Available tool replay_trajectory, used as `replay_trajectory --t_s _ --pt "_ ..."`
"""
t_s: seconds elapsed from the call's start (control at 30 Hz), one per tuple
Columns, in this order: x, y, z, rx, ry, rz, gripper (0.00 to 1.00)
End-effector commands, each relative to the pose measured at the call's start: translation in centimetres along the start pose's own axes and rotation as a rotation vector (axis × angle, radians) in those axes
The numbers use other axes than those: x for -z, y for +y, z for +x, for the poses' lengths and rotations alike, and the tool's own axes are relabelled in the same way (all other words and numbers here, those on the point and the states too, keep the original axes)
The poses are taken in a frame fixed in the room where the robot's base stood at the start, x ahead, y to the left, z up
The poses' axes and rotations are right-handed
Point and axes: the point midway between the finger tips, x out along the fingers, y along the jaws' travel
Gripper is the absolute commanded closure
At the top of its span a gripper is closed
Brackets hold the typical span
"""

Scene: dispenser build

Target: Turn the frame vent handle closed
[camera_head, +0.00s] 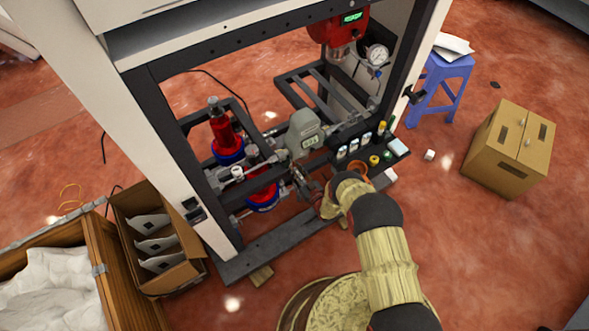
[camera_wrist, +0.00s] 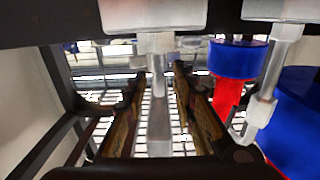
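In the wrist view the two dark fingers of my gripper (camera_wrist: 157,88) are spread apart. A pale metal stem (camera_wrist: 158,115), hanging from a light grey fitting (camera_wrist: 152,15), shows between them, with gaps on both sides. It may be the frame vent handle; I cannot be sure. In the head view my gripper (camera_head: 303,186) reaches into the lower part of the dark frame (camera_head: 270,240), beside the pipework, and is partly hidden by my arm. The exact handle cannot be picked out there.
A red and blue cylinder (camera_wrist: 228,85) and a metal fitting (camera_wrist: 262,105) stand close right of my gripper. In the head view, a grey meter (camera_head: 304,132) and a red filter (camera_head: 222,132) fill the frame. A cardboard box (camera_head: 510,148) stands at right.

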Motion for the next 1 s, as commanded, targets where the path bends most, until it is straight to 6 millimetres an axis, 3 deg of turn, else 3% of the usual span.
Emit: replay_trajectory --t_s 0.43,1.0 --pt "-0.02 0.01 -0.03 0.000 0.000 0.000 1.00" --pt "-0.03 0.11 -0.05 -0.049 0.000 0.001 1.00"
